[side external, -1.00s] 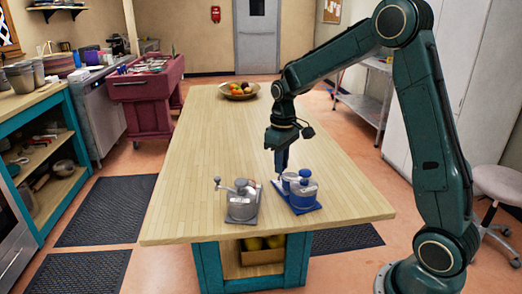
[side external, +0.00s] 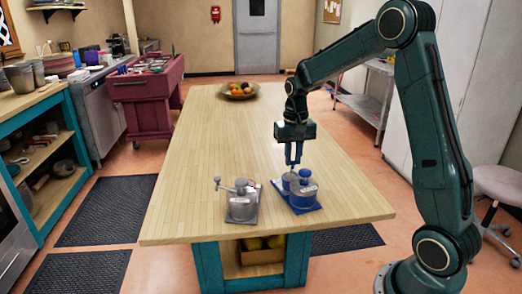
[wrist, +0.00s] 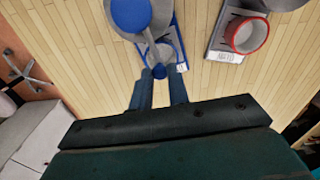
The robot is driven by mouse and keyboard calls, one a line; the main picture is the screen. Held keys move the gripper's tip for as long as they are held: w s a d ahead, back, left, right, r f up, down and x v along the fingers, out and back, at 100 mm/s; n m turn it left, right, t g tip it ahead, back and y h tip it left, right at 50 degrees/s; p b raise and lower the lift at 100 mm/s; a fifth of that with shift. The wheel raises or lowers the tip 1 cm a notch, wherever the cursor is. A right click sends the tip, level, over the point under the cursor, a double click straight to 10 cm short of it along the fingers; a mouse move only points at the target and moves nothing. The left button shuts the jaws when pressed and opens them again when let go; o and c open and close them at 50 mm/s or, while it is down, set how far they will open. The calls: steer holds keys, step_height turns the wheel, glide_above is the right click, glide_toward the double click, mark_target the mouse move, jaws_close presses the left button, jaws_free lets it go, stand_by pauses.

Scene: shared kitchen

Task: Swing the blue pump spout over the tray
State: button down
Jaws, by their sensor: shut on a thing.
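The blue pump (side external: 306,189) stands on a blue base plate (side external: 303,208) near the front of the wooden table. In the wrist view its round blue knob (wrist: 131,14) is at the top, beside a blue-edged ring on the plate. My gripper (side external: 293,164) points down at the pump's far left side. In the wrist view its two fingers (wrist: 160,76) close on a small blue piece, which looks like the end of the spout (wrist: 159,71). Which part is the tray is hard to tell; the fingers and spout end lie at the ring's near edge.
A similar grey pump (side external: 241,200) on a grey plate stands just left of the blue one. A red-rimmed cup (wrist: 246,35) shows by it in the wrist view. A fruit bowl (side external: 239,91) sits at the table's far end. The table between is clear.

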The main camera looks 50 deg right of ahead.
mark_target(293, 161)
steer(key=shift+d, duration=0.1)
stand_by(0.3)
steer(key=c, duration=1.3)
jaws_free()
steer(key=shift+c, duration=0.2)
steer(key=shift+r, duration=0.1)
step_height(293, 161, up, 14)
steer(key=shift+s, duration=0.1)
